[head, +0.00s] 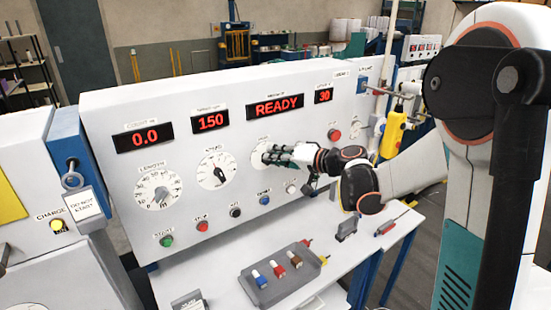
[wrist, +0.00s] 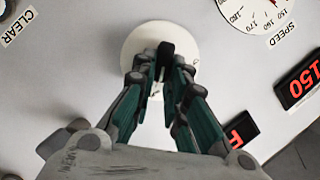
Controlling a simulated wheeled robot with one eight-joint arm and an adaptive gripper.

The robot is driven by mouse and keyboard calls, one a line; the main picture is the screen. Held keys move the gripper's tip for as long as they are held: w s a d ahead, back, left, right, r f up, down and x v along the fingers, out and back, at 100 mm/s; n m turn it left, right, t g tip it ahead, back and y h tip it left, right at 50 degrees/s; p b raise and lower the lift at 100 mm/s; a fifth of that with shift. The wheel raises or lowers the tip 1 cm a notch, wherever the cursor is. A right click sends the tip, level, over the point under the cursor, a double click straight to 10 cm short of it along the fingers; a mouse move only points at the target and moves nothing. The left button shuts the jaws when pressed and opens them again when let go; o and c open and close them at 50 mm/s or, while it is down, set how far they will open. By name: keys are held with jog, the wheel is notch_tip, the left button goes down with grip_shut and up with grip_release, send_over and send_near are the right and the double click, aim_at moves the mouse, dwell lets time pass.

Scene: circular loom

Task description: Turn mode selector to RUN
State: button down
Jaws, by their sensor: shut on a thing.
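The mode selector is a round white dial (wrist: 133,42) with a black knob (wrist: 166,51) at its middle, seen in the wrist view. In the head view the dial (head: 258,158) is mostly hidden behind my gripper (head: 271,156), right of the speed dial. In the wrist view my gripper (wrist: 162,80) has its green-sided fingers on either side of the knob and is shut on it. The fingers cover part of the dial, and I cannot read its position marks or which one the knob points at.
The speed dial (head: 217,170) and length dial (head: 158,191) are to the left. A row of buttons, including a blue one (head: 264,200), runs below. The display (head: 275,105) reads READY. A grey tray (head: 283,293) lies on the shelf. A yellow pendant (head: 393,134) hangs at right.

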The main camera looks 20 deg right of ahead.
dwell(0.3)
jog(key=c, duration=1.6)
grip_release()
jog(key=shift+d, duration=0.1)
jog(key=v, duration=1.2)
